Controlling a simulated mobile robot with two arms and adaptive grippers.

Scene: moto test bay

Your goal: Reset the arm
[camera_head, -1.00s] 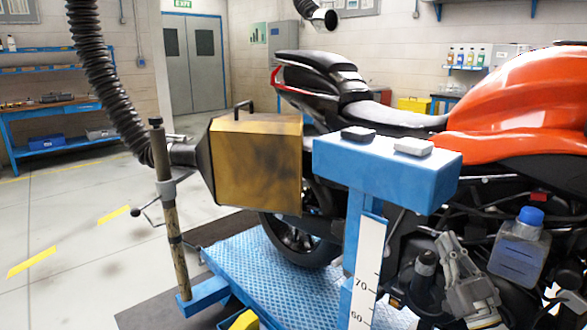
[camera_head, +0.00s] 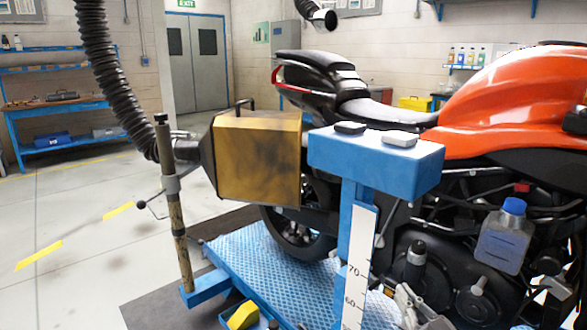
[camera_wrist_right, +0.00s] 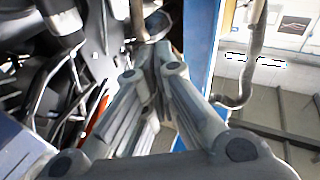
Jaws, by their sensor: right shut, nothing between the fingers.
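My right gripper (camera_head: 408,300) is low in the head view, right of the white height scale and in front of the motorcycle's lower engine area. Only its upper part shows above the bottom edge. In the right wrist view its grey fingers (camera_wrist_right: 152,50) run together at the tips, shut with nothing between them. My left gripper is not in view.
An orange motorcycle (camera_head: 510,100) stands on a blue lift platform (camera_head: 255,255). A blue post with a flat top (camera_head: 375,160) and a brass-coloured box (camera_head: 258,160) on a hose stand close by. A blue-capped bottle (camera_head: 505,240) is at the right. Open floor lies left.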

